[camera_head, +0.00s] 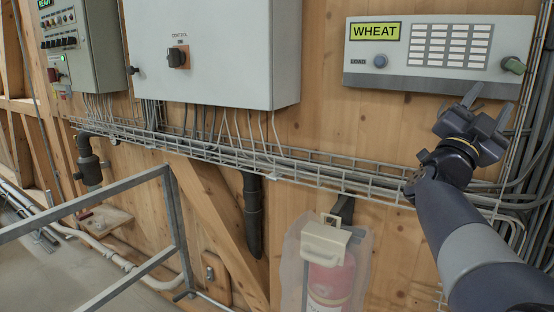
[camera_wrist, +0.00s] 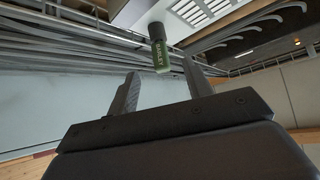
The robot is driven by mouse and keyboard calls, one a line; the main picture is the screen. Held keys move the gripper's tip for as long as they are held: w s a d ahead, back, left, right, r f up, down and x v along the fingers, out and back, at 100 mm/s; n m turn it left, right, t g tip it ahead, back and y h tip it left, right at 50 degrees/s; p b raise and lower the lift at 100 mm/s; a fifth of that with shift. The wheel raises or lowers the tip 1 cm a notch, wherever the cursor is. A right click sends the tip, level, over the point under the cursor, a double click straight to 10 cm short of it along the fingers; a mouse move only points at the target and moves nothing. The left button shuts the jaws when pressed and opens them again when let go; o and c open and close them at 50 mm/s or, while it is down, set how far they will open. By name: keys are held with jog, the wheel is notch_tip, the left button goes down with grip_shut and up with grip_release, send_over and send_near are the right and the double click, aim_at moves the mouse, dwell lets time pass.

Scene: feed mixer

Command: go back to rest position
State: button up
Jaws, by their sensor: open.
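My gripper (camera_head: 488,108) is in front of the lower right of the white selector panel (camera_head: 400,78) in the head view. Its two fingers are apart with nothing between them. The panel has a lit green display reading WHEAT (camera_head: 376,31), a grid of pale labels and a dark knob (camera_head: 513,65) at its right end. The fingertips are just below the knob and appear clear of it.
A wire cable tray (camera_head: 290,163) runs along the wooden wall below the panel, behind my arm. A white control cabinet (camera_head: 215,50) and a grey switch box (camera_head: 80,45) hang to the left. A covered red extinguisher (camera_head: 332,280) and a metal railing (camera_head: 90,205) stand lower down.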

aim_at(511, 70)
jog(key=p+x, duration=0.4)
jog(key=x, duration=0.4)
jog(key=shift+w+d+r+p, duration=0.1)
jog(key=shift+d+r+p, duration=0.15)
jog(key=shift+r+p, duration=0.1)
jog(key=shift+f, duration=0.1)
jog(key=shift+s+a+r, duration=0.2)
jog(key=shift+s+a, duration=0.1)
jog(key=shift+s, duration=0.2)
jog(key=shift+s+a+r, duration=0.15)
jog(key=shift+s+a, duration=0.1)
jog(key=shift+s, duration=0.2)
jog(key=shift+w+d+f+p, duration=0.1)
jog(key=shift+f+p, duration=0.05)
jog(key=shift+p, duration=0.3)
jog(key=shift+f+b, duration=0.25)
jog(key=shift+b, duration=0.05)
jog(key=shift+s+a, duration=0.25)
jog(key=shift+s, duration=0.05)
